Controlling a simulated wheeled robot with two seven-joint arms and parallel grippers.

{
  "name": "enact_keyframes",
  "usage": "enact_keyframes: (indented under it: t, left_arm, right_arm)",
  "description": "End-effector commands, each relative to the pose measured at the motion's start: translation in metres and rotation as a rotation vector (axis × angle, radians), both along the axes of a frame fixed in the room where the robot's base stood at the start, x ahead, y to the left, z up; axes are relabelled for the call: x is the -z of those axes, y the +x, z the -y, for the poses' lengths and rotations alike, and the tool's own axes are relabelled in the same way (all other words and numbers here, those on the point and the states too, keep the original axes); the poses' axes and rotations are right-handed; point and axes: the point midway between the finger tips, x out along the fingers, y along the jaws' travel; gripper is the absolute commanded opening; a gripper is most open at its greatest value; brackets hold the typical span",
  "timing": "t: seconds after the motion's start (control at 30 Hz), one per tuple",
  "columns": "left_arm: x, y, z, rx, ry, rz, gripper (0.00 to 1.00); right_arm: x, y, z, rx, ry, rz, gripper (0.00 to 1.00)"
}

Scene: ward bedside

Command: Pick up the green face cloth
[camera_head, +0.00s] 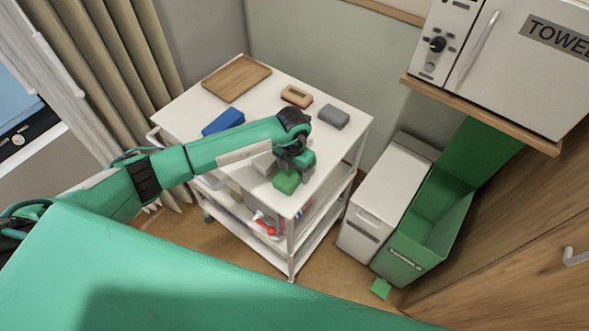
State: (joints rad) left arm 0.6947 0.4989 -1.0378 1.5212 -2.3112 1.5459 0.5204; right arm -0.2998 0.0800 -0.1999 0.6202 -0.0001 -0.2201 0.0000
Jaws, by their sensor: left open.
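A green face cloth (286,182), small and block-like, lies near the front corner of the white trolley top (345,133). My left arm reaches in from the left across the trolley. Its open gripper (291,168) points down right at the cloth, and its dark body covers part of the view just behind it. I cannot tell whether the fingers touch the cloth or stand around it. My right gripper is not in view.
The trolley top also holds a wooden tray (236,79), a blue folded item (223,122), a brown block-like item (297,96) and a grey one (334,117). A white bin (380,205) and open green bin (425,235) stand at right, below a towel cabinet (520,65).

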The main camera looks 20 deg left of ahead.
Motion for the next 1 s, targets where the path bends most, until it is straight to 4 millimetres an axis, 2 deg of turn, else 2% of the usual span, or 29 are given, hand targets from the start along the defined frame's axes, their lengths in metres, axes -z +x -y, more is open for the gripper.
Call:
enact_keyframes:
  t: [0.03,0.17,0.47,0.63,0.77,0.87,1.0]
  left_arm:
    - [0.000,0.000,0.000,0.000,0.000,0.000,0.63]
    - [0.000,0.000,0.000,0.000,0.000,0.000,0.39]
    - [-0.002,0.000,0.000,0.000,0.000,0.001,0.39]
    - [-0.012,0.001,0.000,0.000,-0.001,0.003,0.39]
    - [-0.032,0.001,0.000,0.002,-0.001,0.005,0.39]
    - [-0.055,0.002,0.000,0.001,-0.001,0.007,0.39]
    - [-0.095,0.002,0.000,0.002,-0.002,0.009,0.39]
  right_arm:
    - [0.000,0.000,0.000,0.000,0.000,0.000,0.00]
    - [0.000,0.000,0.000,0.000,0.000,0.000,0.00]
    - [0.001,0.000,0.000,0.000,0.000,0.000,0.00]
    - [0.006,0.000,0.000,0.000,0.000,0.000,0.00]
    - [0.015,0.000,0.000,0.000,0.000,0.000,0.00]
    - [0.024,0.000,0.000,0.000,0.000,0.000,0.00]
    - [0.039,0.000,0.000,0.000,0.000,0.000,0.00]
